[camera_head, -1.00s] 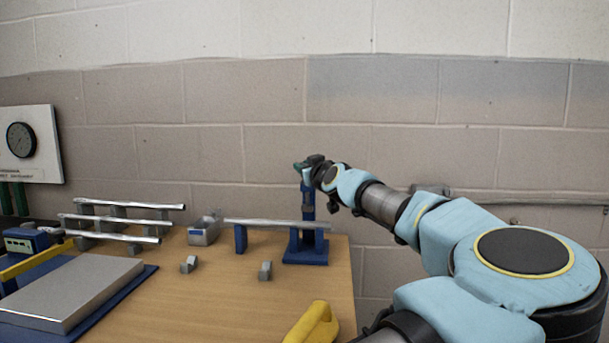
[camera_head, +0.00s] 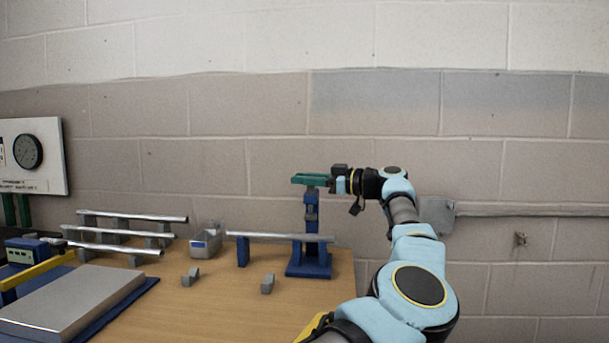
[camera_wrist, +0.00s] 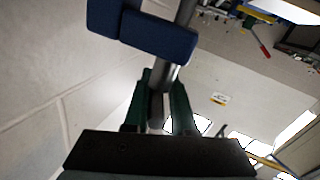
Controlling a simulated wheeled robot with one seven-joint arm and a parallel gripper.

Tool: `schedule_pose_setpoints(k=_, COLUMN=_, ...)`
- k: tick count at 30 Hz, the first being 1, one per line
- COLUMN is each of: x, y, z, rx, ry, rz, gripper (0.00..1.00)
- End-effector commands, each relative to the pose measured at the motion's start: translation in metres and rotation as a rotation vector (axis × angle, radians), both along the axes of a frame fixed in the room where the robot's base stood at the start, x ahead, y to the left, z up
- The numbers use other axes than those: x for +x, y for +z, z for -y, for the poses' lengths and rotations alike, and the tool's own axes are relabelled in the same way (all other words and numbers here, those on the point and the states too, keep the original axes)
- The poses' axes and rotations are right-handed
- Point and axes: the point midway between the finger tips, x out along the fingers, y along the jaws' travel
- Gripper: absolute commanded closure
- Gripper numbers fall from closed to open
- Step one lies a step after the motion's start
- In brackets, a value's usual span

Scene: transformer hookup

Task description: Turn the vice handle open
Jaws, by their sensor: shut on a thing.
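The blue vice (camera_head: 308,262) stands upright near the right edge of the bench in the head view. A metal rod (camera_head: 270,237) runs through it from the left. My gripper (camera_head: 308,179) is at the top of the vice, its green fingers level and pointing left. In the wrist view my gripper (camera_wrist: 159,88) has a finger on each side of a grey bar, the vice handle (camera_wrist: 156,110), and is shut on it. The vice's blue blocks (camera_wrist: 158,38) show beyond the fingertips. The handle is mostly hidden by the fingers in the head view.
A small grey box (camera_head: 205,243) and two small grey blocks lie left of the vice. Several metal rods (camera_head: 120,232) rest on supports farther left. A grey plate (camera_head: 70,300) lies front left. The brick wall (camera_head: 400,120) is close behind.

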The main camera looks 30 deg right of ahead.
Motion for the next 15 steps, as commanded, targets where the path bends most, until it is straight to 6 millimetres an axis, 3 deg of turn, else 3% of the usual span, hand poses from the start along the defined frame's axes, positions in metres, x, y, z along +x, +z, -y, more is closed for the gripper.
schedule_pose_setpoints(k=2, x=0.002, y=0.0067, z=0.0035, rx=0.002, ry=0.024, rz=0.004, gripper=1.0)
schedule_pose_setpoints(k=15, x=0.0006, y=0.0047, z=0.0017, rx=0.002, ry=0.145, rz=0.005, gripper=1.0)
